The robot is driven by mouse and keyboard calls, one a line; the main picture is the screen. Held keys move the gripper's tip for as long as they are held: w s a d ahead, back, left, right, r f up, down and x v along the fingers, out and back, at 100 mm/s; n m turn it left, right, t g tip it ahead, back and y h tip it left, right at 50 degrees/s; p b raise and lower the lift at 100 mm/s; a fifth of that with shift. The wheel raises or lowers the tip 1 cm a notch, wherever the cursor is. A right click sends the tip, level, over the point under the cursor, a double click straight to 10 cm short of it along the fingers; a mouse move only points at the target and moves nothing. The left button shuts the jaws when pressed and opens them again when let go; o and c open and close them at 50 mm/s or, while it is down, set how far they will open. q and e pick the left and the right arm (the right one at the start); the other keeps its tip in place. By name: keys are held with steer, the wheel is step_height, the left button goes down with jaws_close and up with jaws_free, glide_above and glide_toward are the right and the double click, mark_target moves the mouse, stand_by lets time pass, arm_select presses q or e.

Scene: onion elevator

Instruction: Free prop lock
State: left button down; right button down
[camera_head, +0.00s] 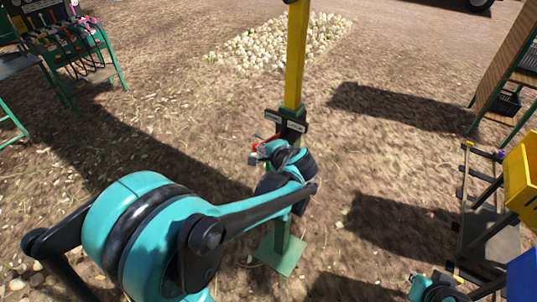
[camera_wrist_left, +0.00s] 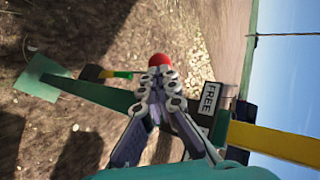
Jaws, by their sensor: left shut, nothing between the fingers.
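The prop is an upright post, yellow above (camera_head: 295,60) and green below (camera_head: 283,232), on a flat green foot plate (camera_head: 280,256). A dark block with white labels (camera_head: 285,122) sits where the colours meet; one label reads FREE in the left wrist view (camera_wrist_left: 208,98). A red knob (camera_wrist_left: 160,60) shows just beyond my left fingertips. My left gripper (camera_wrist_left: 160,78) is shut and empty, in front of the post just below the labels; it also shows in the head view (camera_head: 264,148). I cannot tell whether the tips touch the knob. The wrist partly hides the lock. My right gripper is not in view.
A pile of pale onions (camera_head: 280,42) lies behind the post. A green-framed stand with hoses (camera_head: 70,45) is at upper left. A yellow bin (camera_head: 522,178) and a blue bin (camera_head: 522,277) are at right. Bare ground surrounds the post.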

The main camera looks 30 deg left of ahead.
arm_select(q)
steer(key=shift+w+a+f, duration=0.2)
steer(key=shift+a+f, duration=0.05)
steer(key=shift+a, duration=0.1)
steer(key=shift+w+a, duration=0.2)
steer(key=shift+a, duration=0.95)
steer(key=shift+d, duration=0.15)
